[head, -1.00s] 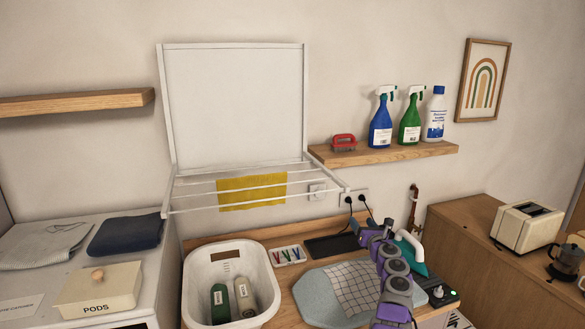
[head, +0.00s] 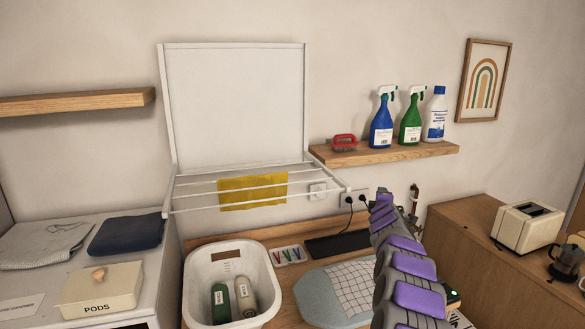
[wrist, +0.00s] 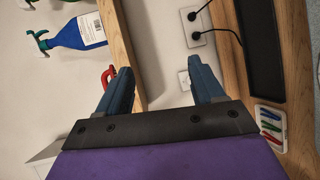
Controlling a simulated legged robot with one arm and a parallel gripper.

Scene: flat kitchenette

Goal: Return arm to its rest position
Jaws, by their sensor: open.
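My arm, purple and grey, rises from the bottom right of the head view in front of the counter. My gripper (wrist: 160,90) shows in the wrist view with its two blue-grey fingers spread apart and nothing between them. In that view it faces the wall, between the wooden shelf and the wooden counter, with the wall sockets (wrist: 196,28) beyond. In the head view the fingertips cannot be made out at the arm's far end.
A wooden shelf (head: 385,154) holds spray bottles and a red brush (head: 344,142). A folding drying rack (head: 235,110) carries a yellow cloth (head: 253,191). A white basket (head: 190,285) with bottles, a black tray (head: 338,244) and a checked cloth (head: 350,288) are below. A toaster (head: 527,225) stands right.

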